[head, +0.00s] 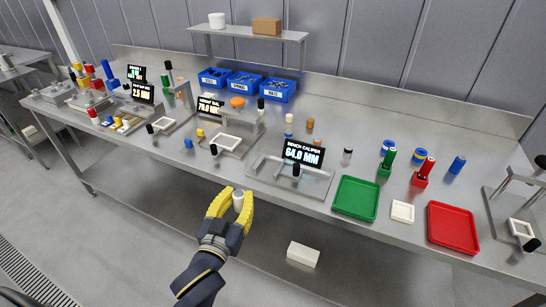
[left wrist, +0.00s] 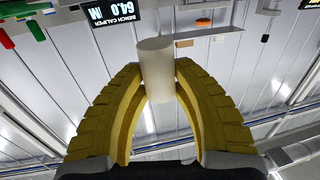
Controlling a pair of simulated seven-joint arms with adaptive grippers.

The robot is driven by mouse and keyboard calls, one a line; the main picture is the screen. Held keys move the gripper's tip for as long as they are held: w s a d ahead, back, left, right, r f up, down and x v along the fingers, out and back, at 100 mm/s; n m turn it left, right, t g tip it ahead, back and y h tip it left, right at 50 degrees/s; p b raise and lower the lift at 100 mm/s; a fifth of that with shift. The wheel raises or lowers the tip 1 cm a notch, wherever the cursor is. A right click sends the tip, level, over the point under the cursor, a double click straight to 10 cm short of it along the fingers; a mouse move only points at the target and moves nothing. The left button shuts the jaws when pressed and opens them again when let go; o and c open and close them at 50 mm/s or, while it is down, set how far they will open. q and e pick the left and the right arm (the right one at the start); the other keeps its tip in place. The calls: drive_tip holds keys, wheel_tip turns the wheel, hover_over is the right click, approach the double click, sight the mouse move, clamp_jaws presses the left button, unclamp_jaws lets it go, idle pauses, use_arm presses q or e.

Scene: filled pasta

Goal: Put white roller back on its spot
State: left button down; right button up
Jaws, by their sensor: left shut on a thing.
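The white roller (head: 238,201) is a short plain cylinder held upright between the yellow fingers of my left gripper (head: 233,205). In the left wrist view the roller (left wrist: 156,65) sits between the fingertips, with its upper part sticking out past them. My left gripper is shut on it, in front of the bench's front edge and below the bench caliper (head: 290,177), whose display reads 64.0 MM. I cannot tell which place is the roller's own spot. My right gripper is in neither view.
The bench holds a green tray (head: 356,198), a white square pad (head: 402,211) and a red tray (head: 453,227) right of the caliper. Blue bins (head: 277,89) stand at the back. Small cylinders stand behind the caliper. A white box (head: 302,254) lies below the bench.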

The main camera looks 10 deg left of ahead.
use_arm(q)
drive_tip(key=w+r+m+g+h, duration=0.1)
drive_tip(key=w+r+m+h, duration=0.4)
drive_tip(key=w+r, duration=1.45)
drive_tip(key=w+f+h, duration=0.1)
drive_tip(key=f, duration=0.2)
drive_tip(key=w+f+h, duration=0.1)
drive_tip(key=shift+w+d+f+g+h, duration=0.25)
drive_tip(key=shift+w+f+g+h, duration=0.05)
drive_tip(key=shift+f, duration=0.1)
wheel_tip(320, 180, down, 20)
drive_tip(key=shift+r, duration=0.2)
drive_tip(key=c, duration=1.1)
unclamp_jaws()
drive_tip(key=shift+c, duration=0.2)
drive_tip(key=shift+f, duration=0.1)
